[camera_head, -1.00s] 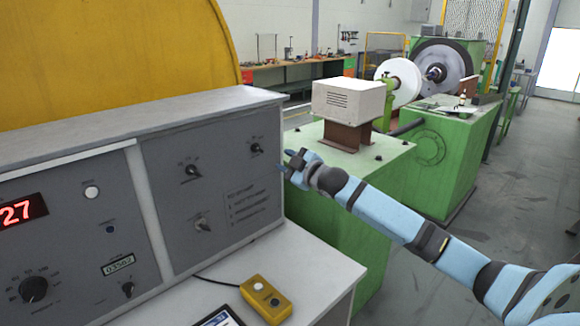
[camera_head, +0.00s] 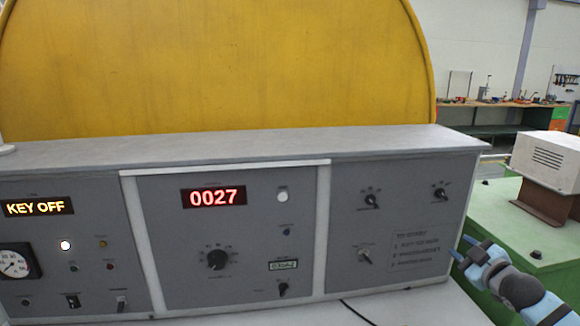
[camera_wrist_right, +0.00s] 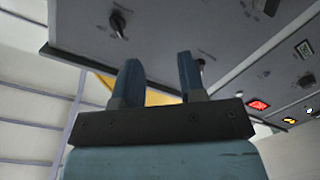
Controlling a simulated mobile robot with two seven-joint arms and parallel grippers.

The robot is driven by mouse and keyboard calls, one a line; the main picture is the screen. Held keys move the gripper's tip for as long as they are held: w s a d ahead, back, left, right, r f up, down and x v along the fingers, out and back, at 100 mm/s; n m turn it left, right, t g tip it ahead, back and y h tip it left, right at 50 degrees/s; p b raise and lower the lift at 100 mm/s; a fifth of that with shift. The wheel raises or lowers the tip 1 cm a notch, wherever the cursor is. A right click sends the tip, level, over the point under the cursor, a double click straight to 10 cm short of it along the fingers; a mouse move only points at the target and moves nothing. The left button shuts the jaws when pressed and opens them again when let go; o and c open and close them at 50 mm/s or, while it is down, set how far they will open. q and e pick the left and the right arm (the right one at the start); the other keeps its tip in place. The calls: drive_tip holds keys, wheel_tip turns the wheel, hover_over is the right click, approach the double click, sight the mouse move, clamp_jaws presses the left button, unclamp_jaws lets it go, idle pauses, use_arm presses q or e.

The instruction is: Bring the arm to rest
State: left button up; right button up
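My right gripper (camera_head: 466,253) is at the right end of the grey control panel (camera_head: 345,270) in the head view, beside its edge. In the right wrist view its two blue fingers (camera_wrist_right: 158,78) stand apart with nothing between them. Dark knobs on the panel (camera_wrist_right: 85,35) show beyond the fingertips, one close to the right finger's tip. I cannot tell whether the finger touches it. My left gripper is not in view.
The panel has a red display (camera_head: 214,197) reading 0027 and a yellow display (camera_head: 38,208) reading KEY OFF. A big yellow guard (camera_head: 220,70) stands behind it. A green machine base (camera_head: 500,207) with a beige box (camera_head: 549,160) is close to the right arm.

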drive_tip(key=s+a+f+m+g, duration=0.1)
drive_tip(key=s+a+f, duration=0.3)
drive_tip(key=f, duration=0.2)
drive_tip(key=s+a+f+m+g+p, duration=0.1)
drive_tip(key=s+a+f, duration=0.4)
drive_tip(key=f, duration=0.1)
drive_tip(key=s+a+f+g+y+p, duration=0.1)
drive_tip(key=s+a+f, duration=0.3)
drive_tip(key=f, duration=0.2)
drive_tip(key=shift+s+a+f+m, duration=0.3)
drive_tip(key=shift+a+f+m, duration=0.1)
drive_tip(key=s+a+f+m+g+p, duration=0.1)
drive_tip(key=s+a+f, duration=0.3)
drive_tip(key=s, duration=0.5)
drive_tip(key=s+a+f+m+g+p, duration=0.1)
drive_tip(key=s+a+f, duration=0.3)
drive_tip(key=s+a, duration=0.5)
drive_tip(key=shift+s+m+g, duration=0.5)
drive_tip(key=shift+s+m, duration=0.3)
drive_tip(key=shift+m, duration=0.1)
drive_tip(key=shift+f, duration=0.1)
